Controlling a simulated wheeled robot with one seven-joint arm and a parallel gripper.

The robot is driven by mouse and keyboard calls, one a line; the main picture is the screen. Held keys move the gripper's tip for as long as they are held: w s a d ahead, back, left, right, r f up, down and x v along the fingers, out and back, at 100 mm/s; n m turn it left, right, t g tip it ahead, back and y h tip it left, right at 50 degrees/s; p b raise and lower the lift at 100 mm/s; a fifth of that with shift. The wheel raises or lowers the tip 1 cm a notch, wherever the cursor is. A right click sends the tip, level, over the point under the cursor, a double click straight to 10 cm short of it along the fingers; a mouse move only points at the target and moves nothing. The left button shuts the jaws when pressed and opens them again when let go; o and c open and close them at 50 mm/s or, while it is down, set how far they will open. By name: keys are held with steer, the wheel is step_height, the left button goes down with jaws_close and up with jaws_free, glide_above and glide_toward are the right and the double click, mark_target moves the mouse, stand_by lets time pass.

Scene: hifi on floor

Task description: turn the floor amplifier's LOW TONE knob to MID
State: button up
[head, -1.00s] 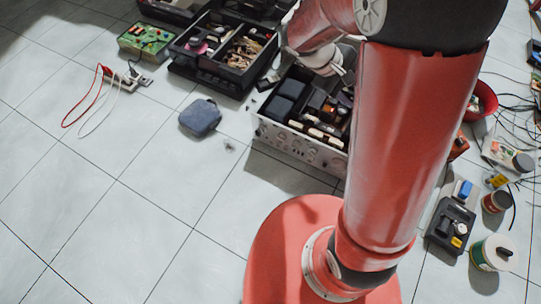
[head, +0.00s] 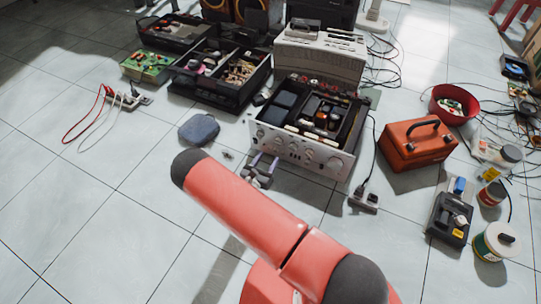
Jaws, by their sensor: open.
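The floor amplifier (head: 352,158) is a silver-fronted box with an open top, lying on the tiles at the centre of the head view. Its front panel faces me and carries a row of several round knobs. The lettering is too small to read, so I cannot tell which knob is LOW TONE or where it points. My gripper (head: 264,160) is open and empty, just in front of the left half of the panel. The fingers point towards the knobs. I cannot tell whether they touch one.
A blue-grey pouch (head: 199,129) lies left of the amplifier. A power strip (head: 364,198) and a red toolbox (head: 418,147) are at its right, with a red bowl (head: 437,111) behind. Black trays (head: 200,88) stand at the back left. The front-left floor is clear.

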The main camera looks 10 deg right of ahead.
mark_target(278, 142)
steer(key=b+x, duration=0.1)
steer(key=x, duration=0.6)
steer(key=shift+w+d+f, duration=0.1)
steer(key=shift+w+f, duration=0.1)
steer(key=shift+w, duration=0.1)
steer(key=c, duration=1)
steer(key=shift+o, duration=0.2)
